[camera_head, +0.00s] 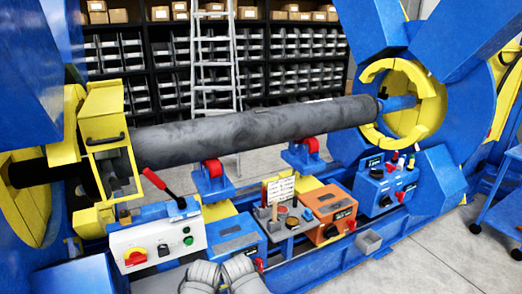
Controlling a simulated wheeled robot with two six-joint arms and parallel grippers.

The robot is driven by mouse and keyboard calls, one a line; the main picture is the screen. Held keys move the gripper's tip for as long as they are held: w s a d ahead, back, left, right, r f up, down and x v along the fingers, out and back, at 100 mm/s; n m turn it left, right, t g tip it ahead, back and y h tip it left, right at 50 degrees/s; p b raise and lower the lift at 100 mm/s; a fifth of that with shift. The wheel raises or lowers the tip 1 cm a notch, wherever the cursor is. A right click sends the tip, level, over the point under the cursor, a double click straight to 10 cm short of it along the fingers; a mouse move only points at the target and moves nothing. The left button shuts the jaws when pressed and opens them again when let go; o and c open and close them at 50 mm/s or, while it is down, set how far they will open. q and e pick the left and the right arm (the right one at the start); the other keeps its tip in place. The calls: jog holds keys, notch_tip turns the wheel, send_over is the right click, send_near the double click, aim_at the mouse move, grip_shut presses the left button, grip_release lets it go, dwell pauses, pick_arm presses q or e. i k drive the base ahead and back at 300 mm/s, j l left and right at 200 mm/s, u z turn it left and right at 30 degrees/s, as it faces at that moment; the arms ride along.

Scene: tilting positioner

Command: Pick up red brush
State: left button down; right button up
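I cannot clearly pick out a red brush. A small grey tray (296,231) at the middle of the machine bed holds several small upright items, too small to name. A small red piece (351,225) stands at the right end of the orange box (325,213). Another small red-tipped item (395,157) stands on the blue box at the right. A red-handled lever (155,180) rises above the white control panel at the left.
A long dark cylinder (250,127) spans the blue and yellow positioner above red rollers (213,168). A white control panel (157,243) stands front left. Grey ribbed shapes (201,276) fill the bottom middle. Shelves and a ladder (213,70) stand behind. Floor (425,265) is clear at the right.

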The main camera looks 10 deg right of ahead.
aim_at(263, 188)
jog(key=i+l+u, duration=0.45)
jog(key=i+l, duration=1.15)
